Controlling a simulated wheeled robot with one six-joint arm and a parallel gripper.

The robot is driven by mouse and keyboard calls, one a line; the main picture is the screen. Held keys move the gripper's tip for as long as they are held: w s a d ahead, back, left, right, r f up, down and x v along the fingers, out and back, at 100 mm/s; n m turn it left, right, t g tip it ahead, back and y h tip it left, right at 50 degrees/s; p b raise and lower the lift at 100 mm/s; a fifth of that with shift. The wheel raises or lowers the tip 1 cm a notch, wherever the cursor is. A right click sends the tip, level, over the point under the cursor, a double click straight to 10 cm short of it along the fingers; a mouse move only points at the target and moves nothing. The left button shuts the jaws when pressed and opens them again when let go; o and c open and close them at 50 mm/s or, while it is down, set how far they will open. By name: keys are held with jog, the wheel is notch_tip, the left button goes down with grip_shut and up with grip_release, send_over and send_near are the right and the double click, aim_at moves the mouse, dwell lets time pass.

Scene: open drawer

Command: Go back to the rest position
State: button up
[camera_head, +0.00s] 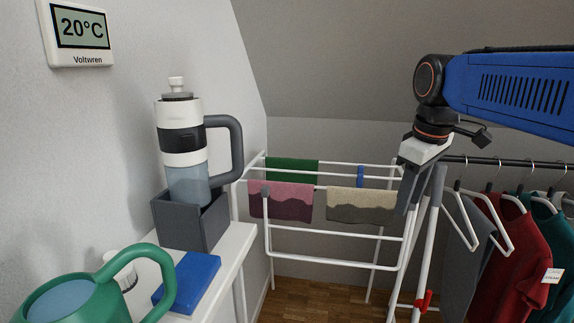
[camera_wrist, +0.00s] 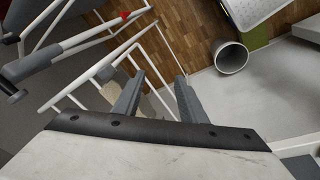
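My gripper (camera_head: 416,195) hangs below the blue arm at the right of the head view, pointing down. In the wrist view its two grey fingers (camera_wrist: 157,92) stand apart with nothing between them. In the head view it overlaps the right end of the white drying rack (camera_head: 333,265); I cannot tell the exact distance between them. No drawer shows in either view.
Left, a white shelf (camera_head: 228,262) bears a bottle (camera_head: 183,141) in a grey holder, a blue block (camera_head: 188,280) and a green watering can (camera_head: 105,297). Right, clothes hang on a rail (camera_head: 510,163). The wrist view shows a grey cylinder (camera_wrist: 231,60) and wooden floor (camera_wrist: 185,35).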

jog(key=s+d+f+m+t, duration=0.2)
jog(key=s+f+m, duration=0.5)
jog(key=s+f, duration=1.1)
notch_tip(320, 180, down, 2)
jog(key=shift+d+m, duration=0.15)
jog(key=shift+m, duration=0.25)
